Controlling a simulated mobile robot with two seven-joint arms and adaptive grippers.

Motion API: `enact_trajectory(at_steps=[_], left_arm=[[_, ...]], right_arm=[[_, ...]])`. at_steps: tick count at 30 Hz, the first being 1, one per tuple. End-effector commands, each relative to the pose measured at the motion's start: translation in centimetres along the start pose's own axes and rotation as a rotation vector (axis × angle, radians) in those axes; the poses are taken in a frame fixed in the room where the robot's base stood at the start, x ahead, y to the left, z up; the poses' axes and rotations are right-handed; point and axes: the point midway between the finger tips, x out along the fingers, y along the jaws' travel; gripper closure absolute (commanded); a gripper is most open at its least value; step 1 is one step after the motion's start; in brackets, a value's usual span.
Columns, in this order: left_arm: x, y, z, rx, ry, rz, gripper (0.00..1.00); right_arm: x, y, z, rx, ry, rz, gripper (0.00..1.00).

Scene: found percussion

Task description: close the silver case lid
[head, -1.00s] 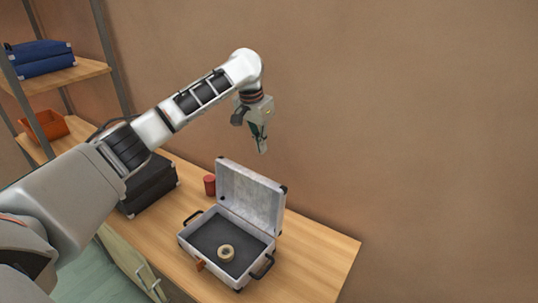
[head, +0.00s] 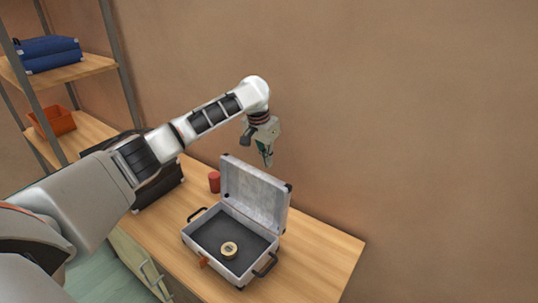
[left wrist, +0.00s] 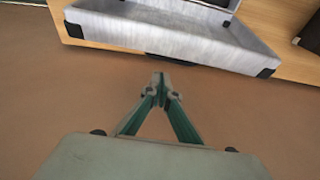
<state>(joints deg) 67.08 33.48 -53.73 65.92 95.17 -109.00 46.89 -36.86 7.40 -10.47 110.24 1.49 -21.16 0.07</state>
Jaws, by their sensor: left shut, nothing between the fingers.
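The silver case (head: 211,262) stands on the wooden bench with its lid (head: 257,196) raised, leaning up on the side toward the wall. A round tan roll (head: 229,250) lies on the dark floor of the case. My left gripper (head: 268,162) is shut and empty, above the raised lid's top edge and toward the wall side. In the left wrist view the shut fingertips (left wrist: 160,78) point toward the lid (left wrist: 170,35), with a gap visible in the picture. My right gripper is not in view.
The wooden bench (head: 325,245) has free room right of the case. A red can (head: 214,182) stands behind the case's left side. A black case (head: 160,188) is further left. A shelf holds blue cases (head: 48,54) and an orange bin (head: 52,121).

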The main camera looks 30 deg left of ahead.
Motion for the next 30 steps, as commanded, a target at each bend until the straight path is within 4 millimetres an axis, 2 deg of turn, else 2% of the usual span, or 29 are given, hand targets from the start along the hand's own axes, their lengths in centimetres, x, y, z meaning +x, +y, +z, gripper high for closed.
enact_trajectory(at_steps=[3, 9, 30], left_arm=[[-0.3, -0.1, 1.1, 0.002, -0.003, -0.001, 1.0], [-0.7, 0.0, 2.2, 0.001, -0.002, -0.001, 1.0], [-1.1, 0.0, 2.8, 0.002, 0.04, -0.001, 1.0]], right_arm=[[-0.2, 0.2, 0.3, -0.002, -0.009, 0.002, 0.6], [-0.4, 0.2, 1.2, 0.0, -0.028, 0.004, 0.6], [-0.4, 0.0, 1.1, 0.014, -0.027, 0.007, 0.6]])
